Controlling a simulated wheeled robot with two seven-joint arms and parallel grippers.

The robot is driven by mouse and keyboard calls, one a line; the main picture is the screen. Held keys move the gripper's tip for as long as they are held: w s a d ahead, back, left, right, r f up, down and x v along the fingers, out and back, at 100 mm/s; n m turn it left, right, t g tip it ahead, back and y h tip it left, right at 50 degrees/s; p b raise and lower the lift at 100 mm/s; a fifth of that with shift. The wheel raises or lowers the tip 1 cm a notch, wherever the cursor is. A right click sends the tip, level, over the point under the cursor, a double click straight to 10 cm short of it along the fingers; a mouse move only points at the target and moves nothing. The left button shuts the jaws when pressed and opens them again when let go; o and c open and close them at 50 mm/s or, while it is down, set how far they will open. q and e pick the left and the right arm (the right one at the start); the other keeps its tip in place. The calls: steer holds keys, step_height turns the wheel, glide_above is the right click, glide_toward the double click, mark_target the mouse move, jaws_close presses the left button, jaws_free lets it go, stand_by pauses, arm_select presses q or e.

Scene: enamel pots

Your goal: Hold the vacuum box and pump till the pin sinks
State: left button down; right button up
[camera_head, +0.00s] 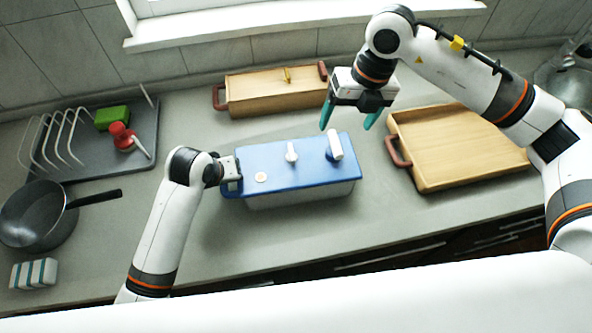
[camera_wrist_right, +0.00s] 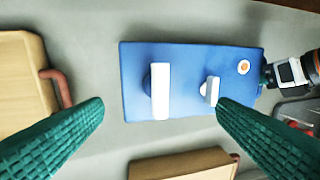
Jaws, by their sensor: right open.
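The vacuum box (camera_head: 300,172) has a blue lid and grey sides and stands on the counter; its lid (camera_wrist_right: 190,55) also fills the middle of the right wrist view. On the lid are a large white bar-shaped handle (camera_head: 334,146), a smaller white knob (camera_head: 291,151) and a round pale disc (camera_head: 261,177) with an orange centre. I cannot tell the pin's height. My left gripper (camera_head: 231,171) is at the blue handle on the box's left end; its fingers are mostly hidden. My right gripper (camera_head: 350,118) is open and empty above the box's far right side.
A wooden box (camera_head: 275,92) stands behind, and a wooden tray (camera_head: 455,150) with a red handle stands right. At left are a dish rack (camera_head: 75,160) with a green block (camera_head: 111,117) and a red item (camera_head: 121,134), a pan (camera_head: 40,215) and a striped block (camera_head: 34,273). Counter in front is clear.

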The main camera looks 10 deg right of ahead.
steer(key=shift+r, duration=0.3)
step_height(320, 180, up, 12)
steer(key=d, duration=0.2)
steer(key=shift+d, duration=0.25)
steer(key=shift+f, duration=0.1)
arm_select(q)
steer(key=c, duration=1.5)
jaws_free()
steer(key=shift+o, duration=0.2)
step_height(320, 180, up, 7)
steer(key=p, duration=0.9)
steer(key=shift+r, duration=0.1)
arm_select(e)
step_height(320, 180, up, 9)
